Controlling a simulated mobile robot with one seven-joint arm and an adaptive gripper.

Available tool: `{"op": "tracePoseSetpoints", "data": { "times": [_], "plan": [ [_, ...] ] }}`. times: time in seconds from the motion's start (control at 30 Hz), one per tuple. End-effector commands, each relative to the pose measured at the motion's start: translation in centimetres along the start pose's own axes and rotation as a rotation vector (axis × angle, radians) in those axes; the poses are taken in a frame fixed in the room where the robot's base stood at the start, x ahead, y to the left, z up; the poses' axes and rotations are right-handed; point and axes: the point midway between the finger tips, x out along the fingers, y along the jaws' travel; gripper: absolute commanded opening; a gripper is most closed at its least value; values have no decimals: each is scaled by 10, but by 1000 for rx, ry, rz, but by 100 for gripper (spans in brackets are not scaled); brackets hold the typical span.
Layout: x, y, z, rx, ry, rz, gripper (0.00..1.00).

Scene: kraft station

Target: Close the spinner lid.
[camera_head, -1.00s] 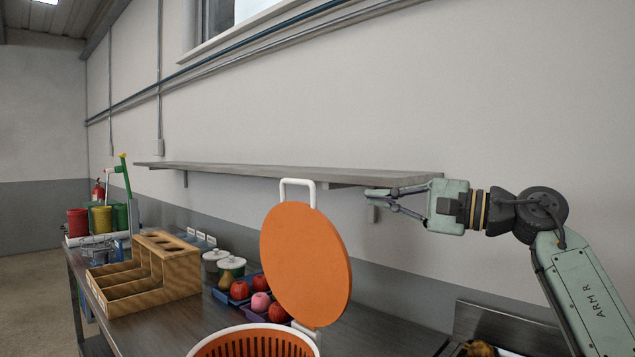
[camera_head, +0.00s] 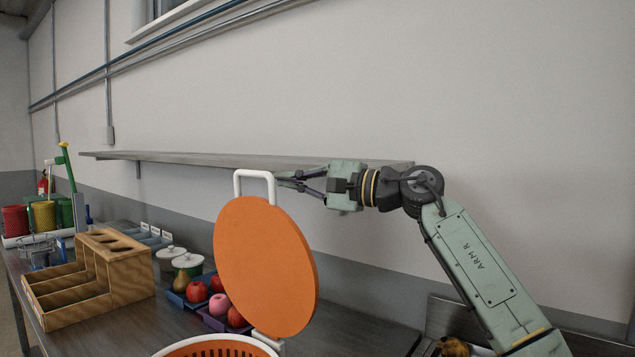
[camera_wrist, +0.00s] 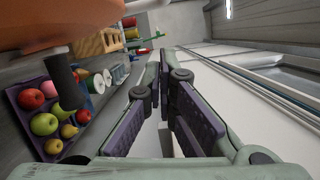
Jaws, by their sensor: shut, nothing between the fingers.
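The spinner lid (camera_head: 262,265) is a round orange disc with a white handle (camera_head: 255,174) on its top edge. It stands open, nearly upright, above the orange slotted basket (camera_head: 215,350) with a white rim, which the lower picture edge cuts off. My gripper (camera_head: 280,180) is shut and empty, pointing left, close to the right of the white handle. I cannot tell whether it touches the handle. In the wrist view the fingers (camera_wrist: 165,70) come together at their tips, and part of an orange surface (camera_wrist: 60,25), likely the lid, fills the top left.
A wall shelf (camera_head: 190,158) runs behind the lid and gripper. A wooden organizer (camera_head: 100,275) and lidded pots (camera_head: 172,262) stand left on the metal table. Trays of fruit (camera_wrist: 45,105) lie behind the lid. The table right of the lid is partly bare.

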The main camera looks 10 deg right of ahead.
Motion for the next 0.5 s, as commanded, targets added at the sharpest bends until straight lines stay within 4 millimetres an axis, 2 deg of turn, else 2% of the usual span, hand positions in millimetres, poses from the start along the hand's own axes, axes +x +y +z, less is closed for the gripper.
{"op": "tracePoseSetpoints", "data": {
  "times": [0.03,0.2,0.5],
  "plan": [
    [-1,0,11,-6,1,3,0],
    [3,0,29,-3,2,1,0],
    [6,0,37,0,0,0,0]
  ]
}}
